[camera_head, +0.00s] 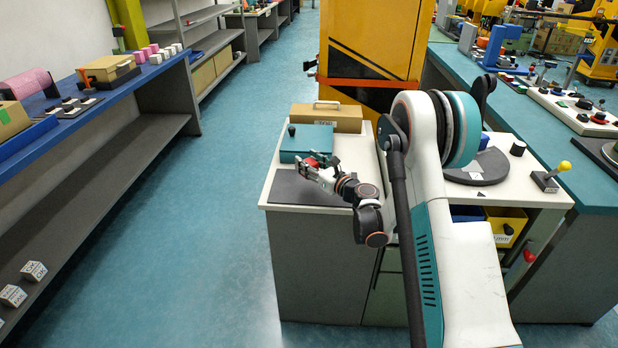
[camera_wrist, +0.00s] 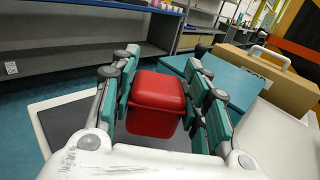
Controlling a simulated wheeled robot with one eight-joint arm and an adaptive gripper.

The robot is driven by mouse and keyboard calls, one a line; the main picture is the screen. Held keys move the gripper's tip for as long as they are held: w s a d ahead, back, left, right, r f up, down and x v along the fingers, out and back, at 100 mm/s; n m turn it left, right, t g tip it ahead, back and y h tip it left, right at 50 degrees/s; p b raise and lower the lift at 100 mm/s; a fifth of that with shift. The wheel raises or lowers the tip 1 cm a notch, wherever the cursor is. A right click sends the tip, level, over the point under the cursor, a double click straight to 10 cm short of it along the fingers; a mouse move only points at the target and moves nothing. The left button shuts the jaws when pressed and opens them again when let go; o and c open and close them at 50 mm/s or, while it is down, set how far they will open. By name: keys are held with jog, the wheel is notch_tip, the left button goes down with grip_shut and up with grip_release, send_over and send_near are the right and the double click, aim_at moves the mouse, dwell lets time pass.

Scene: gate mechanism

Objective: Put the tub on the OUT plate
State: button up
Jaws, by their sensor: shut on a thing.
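My gripper (camera_head: 320,164) is shut on a red tub (camera_wrist: 157,104), which sits between its two teal-padded fingers in the wrist view. In the head view only a small red part of the tub (camera_head: 311,162) shows past the fingers. The tub is over or close to a flat dark grey plate (camera_head: 290,190) at the front left of the white counter. The plate also shows in the wrist view (camera_wrist: 68,118). I cannot read an OUT label on it, and I cannot tell whether the tub touches it.
A teal box (camera_head: 300,142) with a black knob stands just behind the plate. A tan case with a handle (camera_head: 327,116) is behind that. A round grey turntable (camera_head: 478,170) and a yellow-knobbed lever (camera_head: 562,167) are at the right. Open floor lies left of the counter.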

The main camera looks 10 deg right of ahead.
jog(key=shift+f+b, duration=0.8)
jog(key=shift+f, duration=1.35)
jog(key=shift+f, duration=0.15)
jog(key=o, duration=1.1)
